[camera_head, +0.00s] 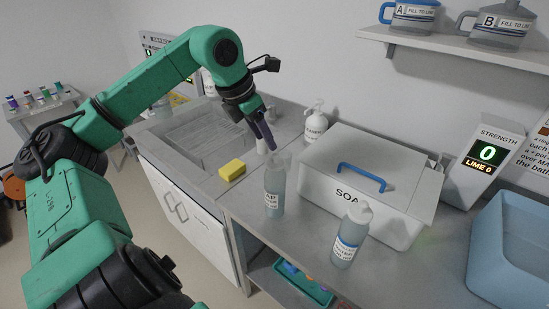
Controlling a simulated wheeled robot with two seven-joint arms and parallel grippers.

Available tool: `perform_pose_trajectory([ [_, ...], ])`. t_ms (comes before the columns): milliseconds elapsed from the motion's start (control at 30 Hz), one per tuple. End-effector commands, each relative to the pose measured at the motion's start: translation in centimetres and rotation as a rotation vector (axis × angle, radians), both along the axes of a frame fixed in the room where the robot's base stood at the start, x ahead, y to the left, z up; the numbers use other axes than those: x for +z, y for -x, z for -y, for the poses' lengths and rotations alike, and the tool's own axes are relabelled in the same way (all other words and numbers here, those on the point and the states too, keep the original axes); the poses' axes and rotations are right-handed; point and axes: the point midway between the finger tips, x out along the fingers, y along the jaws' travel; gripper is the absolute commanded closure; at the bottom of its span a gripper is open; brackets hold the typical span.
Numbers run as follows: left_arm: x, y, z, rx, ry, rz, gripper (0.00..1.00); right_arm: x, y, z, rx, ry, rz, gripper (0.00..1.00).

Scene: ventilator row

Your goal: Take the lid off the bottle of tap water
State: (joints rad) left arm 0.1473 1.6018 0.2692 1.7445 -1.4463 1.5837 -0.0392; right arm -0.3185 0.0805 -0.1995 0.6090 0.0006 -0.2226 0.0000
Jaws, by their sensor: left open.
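A translucent grey-blue bottle (275,191) stands upright near the counter's front edge, in the middle of the head view. Its white label is only partly legible, with letters like "AP", which fits tap water. Its pale top is partly hard to make out against the gripper and counter. My left gripper (266,144), with dark fingers pointing down, is open at the bottle's top, just above or behind it. I cannot tell whether the fingers touch it. My right gripper is not in view.
A yellow sponge (232,170) lies left of the bottle beside the sink (190,140). A white box marked "SOA" (365,190) with a blue handle stands behind right. A pump bottle (315,124) stands behind. A blue bin (510,245) is far right.

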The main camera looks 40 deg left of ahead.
Motion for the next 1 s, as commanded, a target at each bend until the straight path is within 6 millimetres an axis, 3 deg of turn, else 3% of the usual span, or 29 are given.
perform_pose_trajectory([
  [300,-4.2,-1.6,0.8,0.001,0.003,-0.002,0.46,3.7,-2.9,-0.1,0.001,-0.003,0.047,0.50],
  [400,-5.4,-1.9,0.8,0.000,0.001,0.001,0.46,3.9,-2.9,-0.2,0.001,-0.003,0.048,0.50],
  [567,-5.7,-1.9,0.8,-0.001,0.000,0.002,0.46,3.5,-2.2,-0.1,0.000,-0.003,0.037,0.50],
  [700,-5.7,-1.9,0.8,-0.001,0.000,0.002,0.96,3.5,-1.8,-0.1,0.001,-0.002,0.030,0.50],
  [733,-5.7,-1.9,0.8,-0.001,0.000,0.002,1.00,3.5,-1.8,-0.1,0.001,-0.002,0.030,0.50],
  [1000,-5.6,-1.9,0.8,-0.001,0.001,0.002,1.00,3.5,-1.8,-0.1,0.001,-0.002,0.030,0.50],
])
